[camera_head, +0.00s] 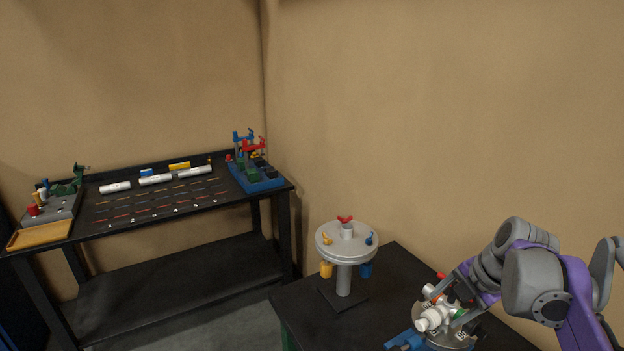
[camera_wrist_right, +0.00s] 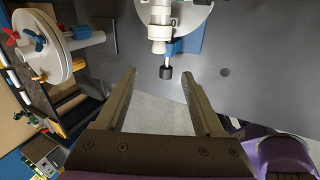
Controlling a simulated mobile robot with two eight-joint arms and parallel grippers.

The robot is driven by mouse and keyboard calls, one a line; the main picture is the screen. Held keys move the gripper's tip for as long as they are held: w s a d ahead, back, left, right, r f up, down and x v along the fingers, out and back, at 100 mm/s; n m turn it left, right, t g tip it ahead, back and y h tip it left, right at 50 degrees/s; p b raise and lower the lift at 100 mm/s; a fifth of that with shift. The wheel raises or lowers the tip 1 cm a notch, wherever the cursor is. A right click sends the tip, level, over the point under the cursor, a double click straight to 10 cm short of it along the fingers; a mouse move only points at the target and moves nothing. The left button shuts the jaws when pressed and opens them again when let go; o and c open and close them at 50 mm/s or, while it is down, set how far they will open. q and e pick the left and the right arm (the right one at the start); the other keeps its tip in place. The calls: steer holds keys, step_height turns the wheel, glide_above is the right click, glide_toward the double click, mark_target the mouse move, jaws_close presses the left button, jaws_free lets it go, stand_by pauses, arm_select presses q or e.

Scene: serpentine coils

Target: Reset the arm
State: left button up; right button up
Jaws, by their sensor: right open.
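My right arm comes in from the right in the head view, and its gripper (camera_head: 461,290) is low beside the round metal fixture (camera_head: 461,339) on the near table. In the right wrist view my right gripper (camera_wrist_right: 160,78) has its two fingers wide apart with nothing between them. The white tubular fitting (camera_wrist_right: 160,18) with a black tip is just beyond the fingers, over a blue block (camera_wrist_right: 187,44). In the head view the arm partly hides the fixture. My left gripper is in neither view.
A round grey stand (camera_head: 343,283) with red, yellow and blue pieces is left of the fixture on the dark near table (camera_head: 300,306). A black workbench (camera_head: 150,215) against the back left wall bears white cylinders, a blue tray (camera_head: 262,186) and a wooden tray (camera_head: 40,236).

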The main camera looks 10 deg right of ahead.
steer(key=s+a+f+m, duration=0.5)
steer(key=m, duration=0.2)
steer(key=s+a+f+m+t+h, duration=0.1)
steer(key=s+a+f+m, duration=0.4)
steer(key=f+m, duration=0.1)
steer(key=s+a+f+m, duration=0.5)
steer(key=f+m, duration=0.1)
steer(key=m, duration=0.2)
steer(key=shift+s+a+h, duration=0.35)
steer(key=shift+h, duration=0.05)
steer(key=shift+s+f+m+t, duration=0.2)
steer(key=shift+m+t, duration=0.1)
steer(key=shift+m, duration=0.2)
